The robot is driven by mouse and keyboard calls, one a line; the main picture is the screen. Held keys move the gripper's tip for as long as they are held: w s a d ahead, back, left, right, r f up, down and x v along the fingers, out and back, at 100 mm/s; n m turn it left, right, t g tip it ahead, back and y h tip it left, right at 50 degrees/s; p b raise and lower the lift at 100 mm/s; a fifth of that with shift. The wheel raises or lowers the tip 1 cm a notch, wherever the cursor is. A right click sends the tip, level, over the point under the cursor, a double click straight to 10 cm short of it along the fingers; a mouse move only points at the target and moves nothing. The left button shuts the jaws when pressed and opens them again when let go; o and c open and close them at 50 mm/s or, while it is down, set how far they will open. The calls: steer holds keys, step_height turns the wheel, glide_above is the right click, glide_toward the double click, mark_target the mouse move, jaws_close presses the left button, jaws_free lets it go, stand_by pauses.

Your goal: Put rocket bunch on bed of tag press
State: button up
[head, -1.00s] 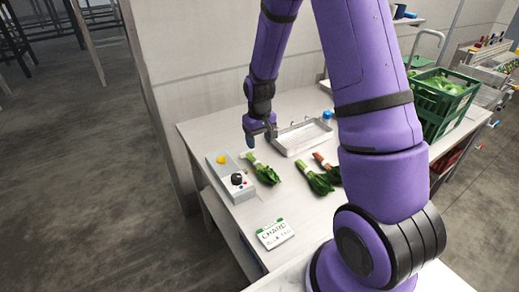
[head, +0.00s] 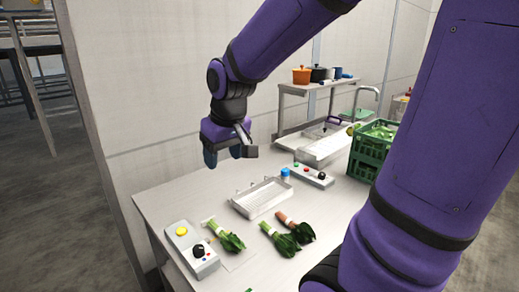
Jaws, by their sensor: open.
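Leafy bunches lie on the pale worktop (head: 165,205). One bunch (head: 226,236) has pale green stems and lies just right of a grey box. To its right are a green-stemmed bunch (head: 280,239) and a bunch with reddish-orange stems (head: 297,230), side by side and partly overlapping. I cannot tell which is rocket. The grey box (head: 192,250) has a yellow button and a black knob; it may be part of the tag press, but no bed is clearly recognisable. My gripper (head: 229,156) is open and empty, above the worktop's back edge, apart from the bunches.
A shallow metal tray (head: 262,197) stands behind the bunches, with a blue-capped item (head: 285,173) near it. A second button box (head: 312,174) lies behind. A green crate (head: 372,146) of greens and a sink (head: 330,142) are at the right. A wall (head: 200,75) bounds the back.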

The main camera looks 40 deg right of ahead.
steer(key=s+a+r+t, duration=0.1)
steer(key=s+r, duration=0.2)
steer(key=s, duration=0.4)
steer(key=s+a+r+t, duration=0.1)
steer(key=s+r, duration=0.2)
steer(key=s, duration=0.4)
steer(key=shift+s+r, duration=0.25)
steer(key=shift+r, duration=0.1)
